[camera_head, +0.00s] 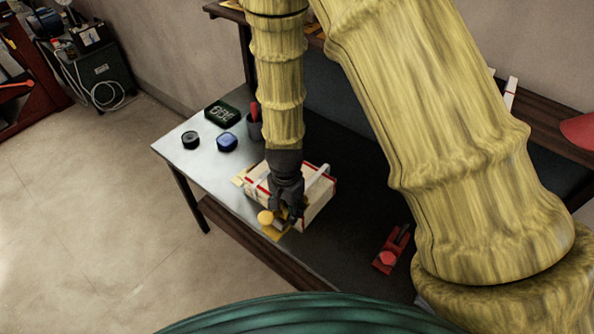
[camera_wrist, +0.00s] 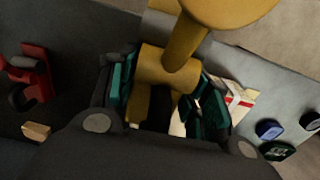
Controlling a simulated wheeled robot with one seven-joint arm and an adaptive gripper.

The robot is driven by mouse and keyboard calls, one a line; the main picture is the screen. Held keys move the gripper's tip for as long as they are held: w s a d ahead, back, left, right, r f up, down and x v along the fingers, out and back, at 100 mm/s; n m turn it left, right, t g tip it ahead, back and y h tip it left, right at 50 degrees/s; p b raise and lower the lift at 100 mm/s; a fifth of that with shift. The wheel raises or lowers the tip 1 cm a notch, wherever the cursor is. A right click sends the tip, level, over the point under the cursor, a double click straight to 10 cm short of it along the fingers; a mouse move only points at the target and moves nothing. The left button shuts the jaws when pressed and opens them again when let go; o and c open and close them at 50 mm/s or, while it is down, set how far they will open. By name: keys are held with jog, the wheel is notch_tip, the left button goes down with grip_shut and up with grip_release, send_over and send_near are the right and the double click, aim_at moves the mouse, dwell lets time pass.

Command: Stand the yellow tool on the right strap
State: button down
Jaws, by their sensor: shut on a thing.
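My gripper (camera_head: 288,208) points down at the table's near edge, in front of a cream cloth bundle (camera_head: 318,207) with red edging. In the wrist view my gripper (camera_wrist: 165,88) is shut on the yellow tool (camera_wrist: 187,45), with dark teal finger pads on either side of its barrel. The tool's round knob shows in the head view (camera_head: 265,217), left of the fingers. A pale strap (camera_head: 319,176) arches over the bundle's right part. Another pale strap (camera_head: 262,180) shows at the left, partly hidden by my arm. I cannot tell whether the tool touches the bundle.
A blue round object (camera_head: 227,142), a black roll (camera_head: 190,139) and a dark digital clock (camera_head: 221,113) stand on the table's left. A red tool (camera_head: 391,249) lies right. Dark tabletop between bundle and red tool is clear.

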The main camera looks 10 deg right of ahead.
jog(key=w+d+b, duration=0.1)
jog(key=w+d, duration=0.2)
jog(key=w+d+f+b, duration=0.1)
jog(key=w+d, duration=0.2)
jog(key=w, duration=0.1)
jog(key=w+d+b, duration=0.1)
jog(key=w+d, duration=0.2)
jog(key=w, duration=0.1)
jog(key=shift+w+d+f, duration=0.15)
jog(key=shift+d+f, duration=0.05)
jog(key=shift+f+b, duration=0.2)
jog(key=shift+b, duration=0.15)
jog(key=shift+f+b, duration=1.15)
jog(key=shift+f, duration=0.4)
jog(key=c, duration=0.7)
grip_release()
notch_tip(320, 180, up, 12)
jog(key=b, duration=0.4)
